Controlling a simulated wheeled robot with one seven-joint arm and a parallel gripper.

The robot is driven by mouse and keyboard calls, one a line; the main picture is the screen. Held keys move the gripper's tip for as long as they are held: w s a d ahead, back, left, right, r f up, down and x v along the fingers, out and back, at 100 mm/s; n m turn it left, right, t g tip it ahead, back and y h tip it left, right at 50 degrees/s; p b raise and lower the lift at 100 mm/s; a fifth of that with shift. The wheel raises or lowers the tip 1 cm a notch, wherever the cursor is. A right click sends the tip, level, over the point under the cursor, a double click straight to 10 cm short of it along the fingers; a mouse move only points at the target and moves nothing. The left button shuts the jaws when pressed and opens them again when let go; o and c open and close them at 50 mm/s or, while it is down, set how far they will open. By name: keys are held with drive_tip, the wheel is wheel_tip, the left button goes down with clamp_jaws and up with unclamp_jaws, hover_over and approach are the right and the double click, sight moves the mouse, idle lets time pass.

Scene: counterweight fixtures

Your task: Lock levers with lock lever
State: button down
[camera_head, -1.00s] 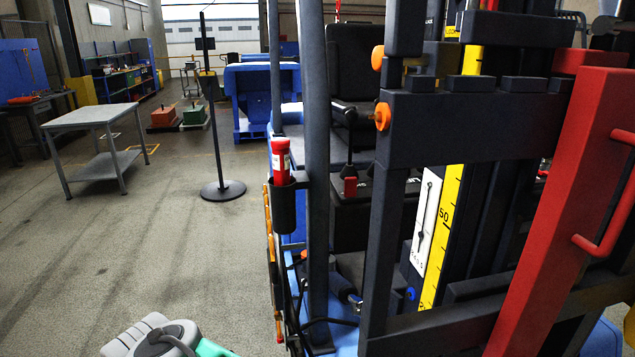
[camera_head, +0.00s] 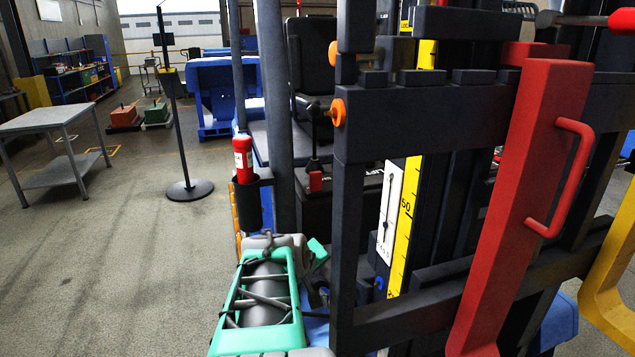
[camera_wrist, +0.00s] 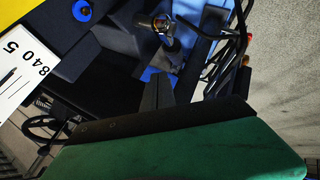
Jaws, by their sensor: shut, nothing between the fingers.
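My gripper (camera_wrist: 158,88) is shut and empty in the wrist view, its dark fingertips pointing at the dark truck parts. A dark lever-like part with a shiny metal end (camera_wrist: 160,26) lies just beyond the fingertips, seemingly apart from them. I cannot tell for sure whether it is the lock lever. A blue knob (camera_wrist: 81,10) is up and left of it; it also shows in the head view (camera_head: 379,282). Two orange knobs (camera_head: 337,112) sit on the dark mast frame. In the head view my fingertips are hidden.
A red bar with a handle (camera_head: 530,200) and a yellow bracket (camera_head: 612,285) stand at the right. A fire extinguisher (camera_head: 243,160) sits in a holder left of the mast. A white scale plate (camera_head: 390,215) is on the mast.

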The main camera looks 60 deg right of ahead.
sight(318, 179)
drive_tip(key=d+r+n+h, duration=0.3)
drive_tip(key=d+r+n, duration=0.1)
drive_tip(key=r+n, duration=0.2)
drive_tip(key=d+r+n+h, duration=0.4)
drive_tip(key=d+r+n, duration=0.1)
drive_tip(key=r+n, duration=0.2)
drive_tip(key=shift+s+r, duration=0.35)
drive_tip(key=shift+r, duration=0.4)
drive_tip(key=w+d+p, duration=0.1)
drive_tip(key=w+d, duration=0.5)
drive_tip(key=shift+w, duration=0.15)
drive_tip(key=shift+d, duration=0.1)
idle(0.7)
drive_tip(key=shift+w+d, duration=0.25)
drive_tip(key=shift+w, duration=0.05)
drive_tip(key=shift+w+d+p, duration=0.35)
drive_tip(key=shift+w+d, duration=0.65)
idle(1.6)
